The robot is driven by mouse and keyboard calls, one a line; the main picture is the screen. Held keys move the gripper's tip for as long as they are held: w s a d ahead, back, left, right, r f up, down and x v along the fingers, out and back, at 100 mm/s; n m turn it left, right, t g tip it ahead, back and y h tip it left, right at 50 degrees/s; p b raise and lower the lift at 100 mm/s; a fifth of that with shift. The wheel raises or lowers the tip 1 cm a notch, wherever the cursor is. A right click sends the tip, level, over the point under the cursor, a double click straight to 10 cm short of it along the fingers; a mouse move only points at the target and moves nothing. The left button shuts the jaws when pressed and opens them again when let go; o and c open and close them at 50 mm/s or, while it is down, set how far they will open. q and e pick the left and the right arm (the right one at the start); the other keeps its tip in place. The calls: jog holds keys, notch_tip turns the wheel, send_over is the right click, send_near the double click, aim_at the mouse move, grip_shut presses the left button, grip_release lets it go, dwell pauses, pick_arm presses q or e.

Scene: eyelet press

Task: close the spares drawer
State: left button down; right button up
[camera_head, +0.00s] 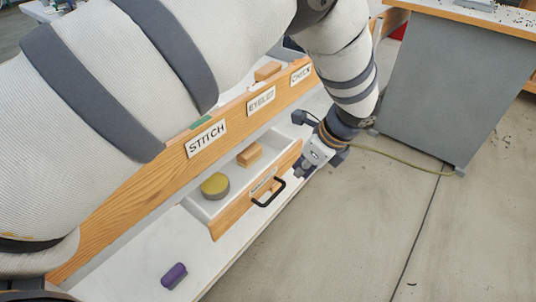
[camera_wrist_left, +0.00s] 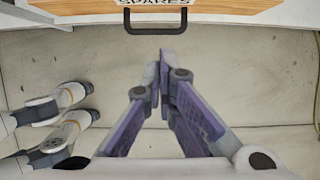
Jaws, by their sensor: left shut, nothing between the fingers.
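The spares drawer (camera_head: 232,214) is pulled out below the labelled wooden board in the head view. Its wooden front has a black bar handle (camera_head: 269,194). Inside lie a round tin with a yellow top (camera_head: 215,185) and a wooden block (camera_head: 249,154). My left gripper (camera_head: 304,171) is shut and empty beside the far end of the drawer front. In the left wrist view the shut fingers (camera_wrist_left: 164,68) point toward the black handle (camera_wrist_left: 156,30) and the drawer front (camera_wrist_left: 225,8), with a gap between.
The wooden board (camera_head: 170,175) carries STITCH, EYELET and CHECK labels. A grey cabinet (camera_head: 445,85) stands at the right, with a cable on the floor. Open floor lies in front of the drawer.

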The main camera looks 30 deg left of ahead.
pick_arm(q)
send_near(276, 176)
jog(key=s+d+f, duration=0.3)
jog(key=s+f, duration=0.1)
jog(key=shift+a+r, duration=0.2)
jog(key=shift+a, duration=0.8)
jog(key=shift+a+r, duration=0.15)
jog(key=shift+a, duration=0.8)
jog(key=a, duration=0.8)
jog(key=shift+w+a+b, duration=0.15)
jog(key=shift+w+b, duration=0.05)
jog(key=shift+b, duration=0.2)
jog(key=shift+f, duration=0.1)
